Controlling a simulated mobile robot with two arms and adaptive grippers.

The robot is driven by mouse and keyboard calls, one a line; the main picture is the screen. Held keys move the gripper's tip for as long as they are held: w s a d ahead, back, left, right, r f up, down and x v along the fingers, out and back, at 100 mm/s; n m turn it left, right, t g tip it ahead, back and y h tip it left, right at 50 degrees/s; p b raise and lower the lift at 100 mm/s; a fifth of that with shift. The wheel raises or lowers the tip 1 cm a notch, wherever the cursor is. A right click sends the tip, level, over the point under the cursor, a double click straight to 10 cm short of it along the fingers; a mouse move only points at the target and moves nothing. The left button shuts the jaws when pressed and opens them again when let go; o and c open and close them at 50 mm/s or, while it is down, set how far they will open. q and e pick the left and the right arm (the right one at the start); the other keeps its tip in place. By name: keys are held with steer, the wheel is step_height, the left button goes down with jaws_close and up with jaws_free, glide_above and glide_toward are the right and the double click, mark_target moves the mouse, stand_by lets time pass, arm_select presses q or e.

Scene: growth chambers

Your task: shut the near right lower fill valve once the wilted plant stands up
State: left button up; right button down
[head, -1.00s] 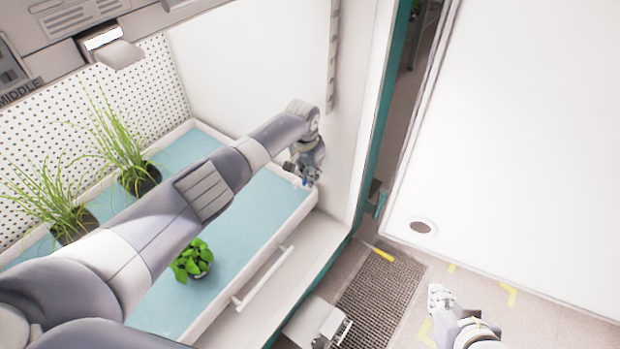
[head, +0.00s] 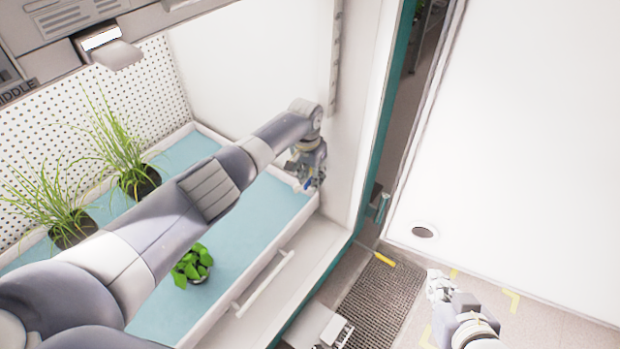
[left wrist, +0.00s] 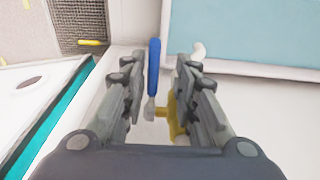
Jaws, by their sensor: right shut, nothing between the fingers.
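The blue lever of a valve (left wrist: 154,66) stands between the fingers of my left gripper (left wrist: 160,85) in the left wrist view, with a brass-coloured body (left wrist: 175,122) below it. The fingers are open, with a gap on the lever's right side. In the head view my left gripper (head: 310,178) is at the near right corner of the tray (head: 262,288) and mostly covers the valve. A small broad-leaved green plant (head: 192,265) is in the tray; from above I cannot tell how upright it stands. My right gripper (head: 438,284) is shut and empty over the floor.
Two grassy plants (head: 118,140) (head: 45,205) stand at the back of the tray. My left arm crosses over the tray. A white door panel (head: 530,130) is at the right, and a dark floor grate (head: 378,300) lies below.

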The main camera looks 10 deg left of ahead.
mark_target(310, 178)
arm_select(q)
steer(key=shift+d, duration=0.4)
arm_select(e)
steer(key=shift+d, duration=0.1)
arm_select(q)
steer(key=shift+s, duration=0.1)
arm_select(e)
steer(key=shift+s, duration=0.1)
arm_select(q)
steer(key=shift+r, duration=0.35)
step_height(310, 178, up, 11)
steer(key=s, duration=0.1)
steer(key=shift+a, duration=0.4)
arm_select(e)
steer(key=shift+s+d, duration=0.15)
